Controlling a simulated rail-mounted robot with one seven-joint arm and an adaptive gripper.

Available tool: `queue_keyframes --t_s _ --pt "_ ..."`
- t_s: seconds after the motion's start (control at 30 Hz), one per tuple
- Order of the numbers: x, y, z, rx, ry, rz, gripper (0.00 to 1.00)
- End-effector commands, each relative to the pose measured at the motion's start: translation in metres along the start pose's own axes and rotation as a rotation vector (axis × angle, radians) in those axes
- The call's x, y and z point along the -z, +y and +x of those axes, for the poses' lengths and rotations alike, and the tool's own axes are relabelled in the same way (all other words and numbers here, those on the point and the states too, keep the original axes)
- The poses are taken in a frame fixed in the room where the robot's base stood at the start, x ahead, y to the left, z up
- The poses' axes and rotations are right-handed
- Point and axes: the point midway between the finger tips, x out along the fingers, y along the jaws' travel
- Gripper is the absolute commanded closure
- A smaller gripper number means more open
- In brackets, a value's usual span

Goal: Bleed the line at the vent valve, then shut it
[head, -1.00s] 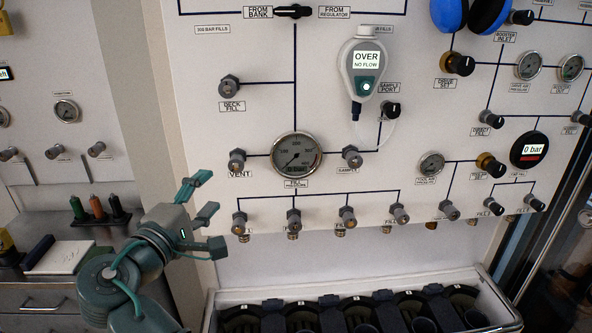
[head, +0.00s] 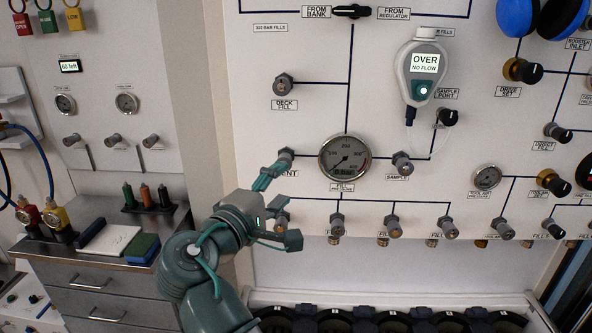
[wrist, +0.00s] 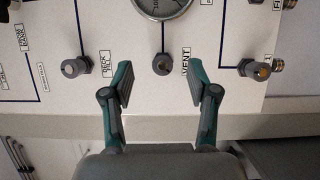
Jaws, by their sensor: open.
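The vent valve (head: 286,155) is a small grey knob on the white panel, left of the round fill pressure gauge (head: 345,157). Its VENT label is partly covered by my gripper in the head view. My gripper (head: 281,208) is open and empty in front of the panel, below the valve in that view, with its upper finger overlapping the label. In the wrist view, the vent knob (wrist: 163,64) lies between the lines of the two spread fingers, just beyond the fingertips (wrist: 160,84). No contact shows. Whether the valve is open or shut cannot be told.
The deck fill knob (head: 283,84) is above, the sample knob (head: 402,163) to the right, and a row of fill knobs (head: 337,221) below. A handheld meter (head: 421,75) reads OVER, NO FLOW. A drawer cabinet (head: 95,285) stands at left.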

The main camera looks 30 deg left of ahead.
Motion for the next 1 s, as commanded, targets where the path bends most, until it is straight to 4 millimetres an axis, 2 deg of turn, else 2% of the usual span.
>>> queue_keyframes --t_s 0.03,0.1,0.27,0.43,0.63,0.8,1.0 --pt "-0.011 -0.004 0.003 0.007 0.011 -0.027 0.41" --pt "-0.017 -0.005 0.006 0.016 0.035 -0.092 0.41" --pt "-0.026 -0.006 0.01 0.018 0.101 -0.282 0.41" --pt "-0.031 -0.006 0.009 -0.016 0.191 -0.564 0.41" --pt "-0.026 -0.004 0.002 -0.116 0.29 -0.944 0.41" --pt "-0.014 -0.002 -0.006 -0.225 0.342 -1.24 0.41" --pt "-0.006 0.001 -0.01 -0.31 0.344 -1.465 0.41"
